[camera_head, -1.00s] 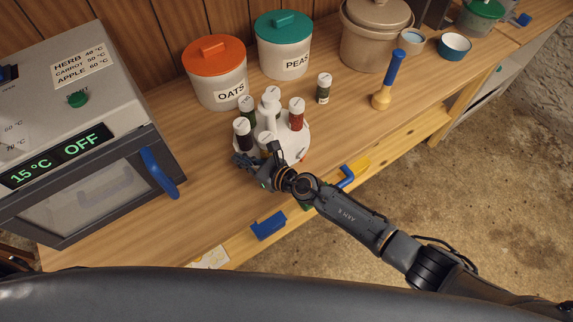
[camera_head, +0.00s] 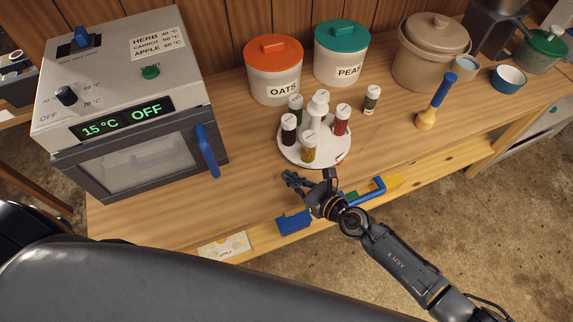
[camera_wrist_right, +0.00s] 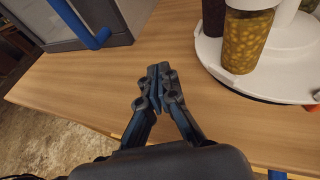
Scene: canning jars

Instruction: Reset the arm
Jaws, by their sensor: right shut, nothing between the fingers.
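My right gripper (camera_head: 294,180) is over the front part of the wooden counter, just in front of the white round turntable (camera_head: 326,160). In the right wrist view the right gripper (camera_wrist_right: 160,80) has its fingers together with nothing between them, over bare wood. The right arm comes in from the lower right. The turntable carries several spice jars, among them a yellow-filled jar (camera_head: 309,148) at its front, which also shows in the wrist view (camera_wrist_right: 246,42). The gripper is apart from the turntable and jars. My left gripper is not in view.
A dehydrator box (camera_head: 140,130) with a blue handle stands at left, reading 15 °C and OFF. The OATS (camera_head: 274,90) and PEAS (camera_head: 340,70) canisters stand behind the turntable. A single jar (camera_head: 371,100) and a blue-handled pestle (camera_head: 427,119) stand to its right.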

